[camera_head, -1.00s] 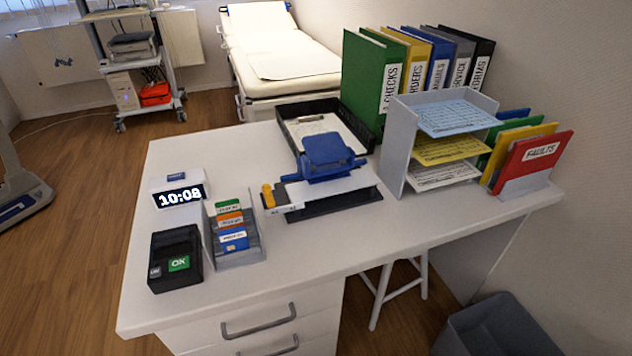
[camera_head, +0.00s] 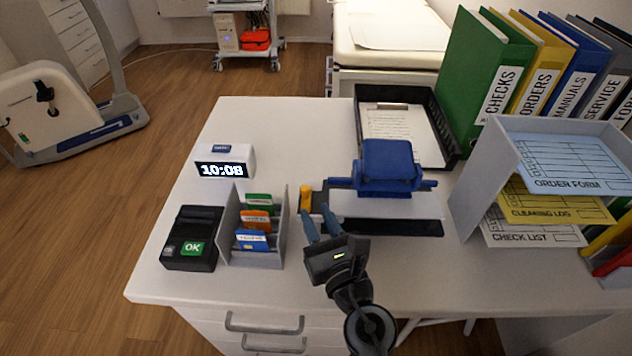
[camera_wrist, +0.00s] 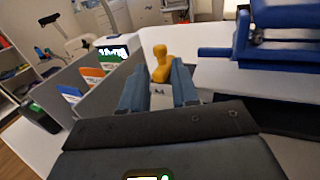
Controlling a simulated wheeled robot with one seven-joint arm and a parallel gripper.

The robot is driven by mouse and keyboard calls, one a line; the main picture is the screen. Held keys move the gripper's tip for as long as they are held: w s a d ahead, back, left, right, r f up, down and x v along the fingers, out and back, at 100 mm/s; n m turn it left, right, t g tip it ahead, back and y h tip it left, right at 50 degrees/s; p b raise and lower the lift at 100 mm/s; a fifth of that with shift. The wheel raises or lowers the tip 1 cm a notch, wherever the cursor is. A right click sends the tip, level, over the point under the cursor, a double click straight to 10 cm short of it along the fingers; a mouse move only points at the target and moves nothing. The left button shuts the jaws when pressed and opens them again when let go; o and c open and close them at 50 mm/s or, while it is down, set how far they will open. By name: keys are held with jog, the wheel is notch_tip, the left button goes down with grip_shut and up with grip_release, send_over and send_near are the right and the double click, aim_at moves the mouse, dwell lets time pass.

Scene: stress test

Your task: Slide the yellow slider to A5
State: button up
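The yellow slider (camera_head: 306,198) stands upright at the left end of the grey paper guide of a blue hole punch (camera_head: 385,172) on the desk. My gripper (camera_head: 315,215) is open in front of the slider, with its two blue-grey fingers pointing at it. In the wrist view the slider (camera_wrist: 160,62) shows beyond and between the fingertips (camera_wrist: 157,80), with no visible grip on it. A small white label (camera_wrist: 158,90) with dark marks shows below the slider; I cannot read it surely. The slider's lower part is partly hidden.
A card holder (camera_head: 283,225) with several cards stands close left of my gripper, beside a black OK terminal (camera_head: 190,238). A clock (camera_head: 225,162) stands behind. A clipboard tray (camera_head: 450,152) lies behind the punch; a paper rack (camera_head: 487,165) stands right. The desk's back left is clear.

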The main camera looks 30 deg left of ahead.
aim_at(307, 194)
jog(key=b+x, duration=0.1)
jog(key=x, duration=0.6)
jog(key=shift+w+a, duration=0.2)
jog(key=shift+c, duration=0.3)
grip_shut()
